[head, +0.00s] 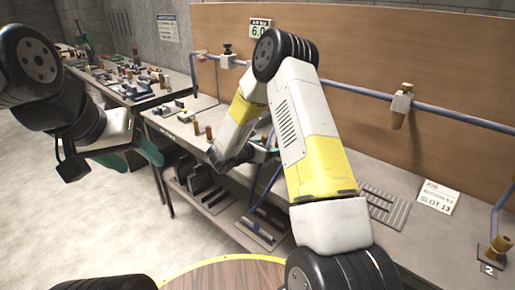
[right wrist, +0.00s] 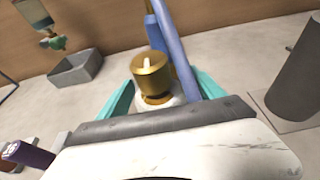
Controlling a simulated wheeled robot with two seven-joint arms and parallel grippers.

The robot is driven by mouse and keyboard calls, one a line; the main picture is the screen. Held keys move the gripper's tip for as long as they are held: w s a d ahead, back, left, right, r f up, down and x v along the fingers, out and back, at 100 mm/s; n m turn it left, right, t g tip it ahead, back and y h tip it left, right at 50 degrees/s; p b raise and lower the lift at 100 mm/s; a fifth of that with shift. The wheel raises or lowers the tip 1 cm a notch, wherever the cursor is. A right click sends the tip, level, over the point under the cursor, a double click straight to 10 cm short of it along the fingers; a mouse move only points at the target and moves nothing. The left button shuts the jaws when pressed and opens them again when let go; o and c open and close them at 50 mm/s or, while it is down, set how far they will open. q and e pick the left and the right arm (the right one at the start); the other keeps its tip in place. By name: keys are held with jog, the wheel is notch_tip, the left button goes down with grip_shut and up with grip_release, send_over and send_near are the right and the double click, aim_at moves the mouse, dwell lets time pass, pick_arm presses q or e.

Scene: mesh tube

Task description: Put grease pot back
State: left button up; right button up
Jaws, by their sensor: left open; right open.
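In the right wrist view, a brass-coloured cylinder with a pale slot on top (right wrist: 150,76) stands between the teal fingers of my open right gripper (right wrist: 165,92). I cannot tell whether it is the grease pot or a pipe fitting, or whether the fingers touch it. In the head view, my right gripper (head: 265,148) is low over the bench, mostly hidden by my right arm. My left gripper (head: 138,152) is open, with teal fingers, and hangs in front of the bench at left, away from the bench objects. No grease pot is clearly identifiable.
A blue pipe (right wrist: 175,50) rises close behind the brass cylinder. A grey open box (right wrist: 76,68) and a dark grey cylinder (right wrist: 297,75) stand to either side. On the bench (head: 400,180) lie a slotted plate (head: 384,206) and a SLOT 13 card (head: 438,197).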

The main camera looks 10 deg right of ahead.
jog(key=shift+w, duration=0.1)
grip_shut()
dwell(0.3)
